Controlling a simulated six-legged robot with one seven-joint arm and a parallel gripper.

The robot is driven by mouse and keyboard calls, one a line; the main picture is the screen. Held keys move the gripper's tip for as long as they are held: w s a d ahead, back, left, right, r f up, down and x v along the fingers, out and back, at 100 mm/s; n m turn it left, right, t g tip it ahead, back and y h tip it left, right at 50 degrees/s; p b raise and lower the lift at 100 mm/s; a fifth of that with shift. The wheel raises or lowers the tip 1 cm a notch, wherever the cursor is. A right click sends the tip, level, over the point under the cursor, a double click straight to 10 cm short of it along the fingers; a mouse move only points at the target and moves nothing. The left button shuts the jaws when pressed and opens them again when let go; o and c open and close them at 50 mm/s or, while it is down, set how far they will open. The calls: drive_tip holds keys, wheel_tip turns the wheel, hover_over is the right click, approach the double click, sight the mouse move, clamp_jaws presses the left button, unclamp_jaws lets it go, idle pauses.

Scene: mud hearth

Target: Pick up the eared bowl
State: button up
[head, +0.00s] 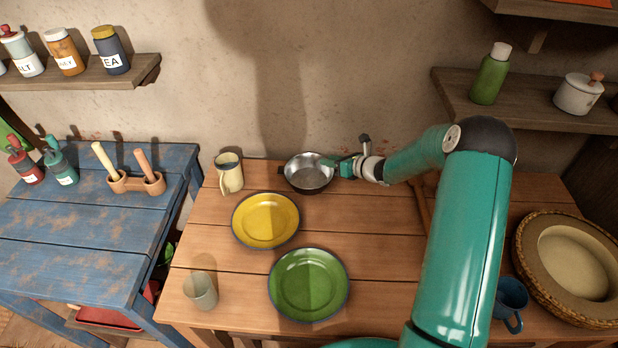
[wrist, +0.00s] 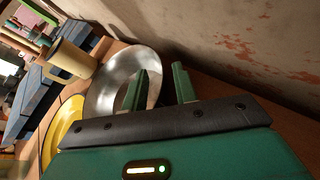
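The eared bowl (head: 303,178) is a shiny metal bowl with a dark outside, standing at the back of the wooden table near the wall. In the wrist view the bowl (wrist: 107,84) fills the upper middle. My gripper (head: 332,164) is at the bowl's right side in the head view. In the wrist view my gripper (wrist: 161,70) is open, with one finger over the bowl's inside and the other outside its rim.
A cream mug (head: 229,176) stands left of the bowl. A yellow plate (head: 265,220) and a green plate (head: 308,284) lie in front. A pale cup (head: 200,290) is front left, a blue mug (head: 511,300) front right. The wall (wrist: 240,50) is close behind.

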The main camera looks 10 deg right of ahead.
drive_tip(key=shift+w, duration=0.15)
drive_tip(key=shift+c, duration=0.5)
clamp_jaws()
